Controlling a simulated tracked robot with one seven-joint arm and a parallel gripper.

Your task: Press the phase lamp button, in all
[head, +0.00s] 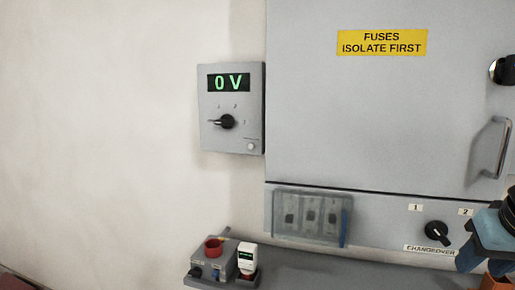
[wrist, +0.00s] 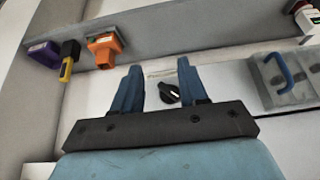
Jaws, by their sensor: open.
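A grey meter box (head: 232,107) hangs on the wall in the head view, its display reading 0 V. A black selector knob (head: 226,122) sits below the display. A small pale round button (head: 250,146) is at the box's lower right; the tiny label above it is unreadable, so I cannot confirm it is the phase lamp button. My gripper (wrist: 160,76) is open and empty in the wrist view. The black changeover knob (wrist: 170,93) shows between its fingers; contact is not evident. My blue arm is at the head view's right edge, well away from the button.
A grey cabinet (head: 390,120) with a handle (head: 490,148) stands right of the meter box. A clear-covered fuse panel (head: 311,216) is below its door. A shelf holds a grey box with a red socket (head: 213,249) and a white meter (head: 246,257). Orange (wrist: 105,47), yellow and purple items show in the wrist view.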

